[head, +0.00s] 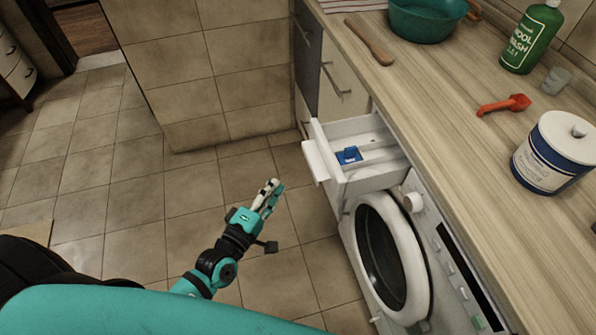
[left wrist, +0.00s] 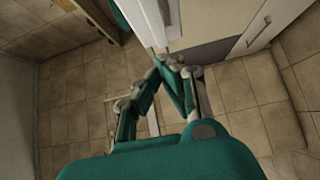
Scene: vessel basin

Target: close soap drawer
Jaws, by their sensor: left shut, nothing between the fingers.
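The soap drawer (head: 372,162) is a white open tray with a blue insert (head: 349,155), pulled out of the top of the washing machine (head: 420,245). Its white front panel (head: 315,158) faces left, over the floor. My left gripper (head: 270,186) is shut and empty, below and to the left of the drawer front, apart from it in the head view. In the left wrist view the fingers (left wrist: 165,65) are closed together, with a white upright surface just beyond them; I cannot tell whether they touch it. My right gripper is not in view.
The wooden counter (head: 455,135) carries a green bottle (head: 532,38), a red scoop (head: 505,104), a white-and-blue tub (head: 553,155), a teal bowl (head: 425,18) and a wooden spatula (head: 370,40). Cabinets stand beyond the drawer. The tiled floor (head: 130,200) to the left is clear.

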